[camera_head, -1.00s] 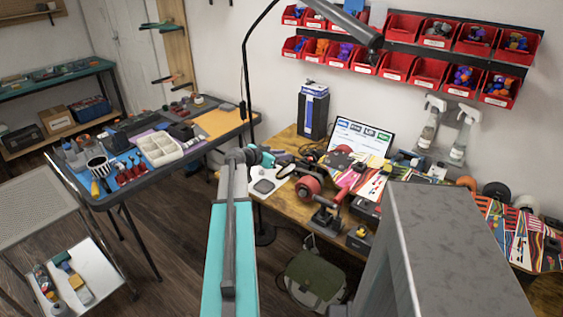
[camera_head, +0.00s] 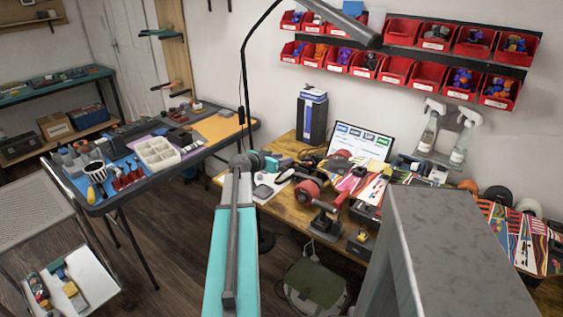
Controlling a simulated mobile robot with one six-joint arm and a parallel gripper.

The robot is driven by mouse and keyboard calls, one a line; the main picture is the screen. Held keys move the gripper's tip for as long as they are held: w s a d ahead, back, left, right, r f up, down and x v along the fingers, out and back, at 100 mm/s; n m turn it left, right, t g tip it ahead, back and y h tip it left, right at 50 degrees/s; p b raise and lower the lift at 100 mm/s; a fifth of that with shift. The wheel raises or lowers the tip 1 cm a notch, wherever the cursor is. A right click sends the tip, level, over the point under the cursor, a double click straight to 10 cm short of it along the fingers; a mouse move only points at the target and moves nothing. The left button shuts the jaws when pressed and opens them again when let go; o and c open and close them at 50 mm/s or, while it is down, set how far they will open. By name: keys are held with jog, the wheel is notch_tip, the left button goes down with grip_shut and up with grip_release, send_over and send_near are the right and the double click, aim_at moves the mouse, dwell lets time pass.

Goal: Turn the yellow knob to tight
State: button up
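I cannot make out for certain a yellow knob. A small yellow spot (camera_head: 362,236) shows on a dark device at the front edge of the wooden workbench (camera_head: 284,222), too small to identify. My arm reaches forward from the bottom middle, and its teal and dark end (camera_head: 264,163) is in front of the bench's left part in the picture. The fingers of my gripper cannot be told apart from the clutter there, so I cannot see whether it is open or holds anything.
A grey block-shaped body (camera_head: 455,240) hides the bench's right front. A left table (camera_head: 118,204) holds trays and tools. A green bag (camera_head: 313,283) lies on the floor.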

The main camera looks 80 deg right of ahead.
jog(key=shift+o, duration=0.6)
jog(key=shift+f, duration=0.1)
jog(key=shift+a, duration=0.1)
jog(key=shift+v, duration=0.75)
jog(key=b+v, duration=0.2)
jog(key=v, duration=1)
jog(key=shift+w, duration=0.15)
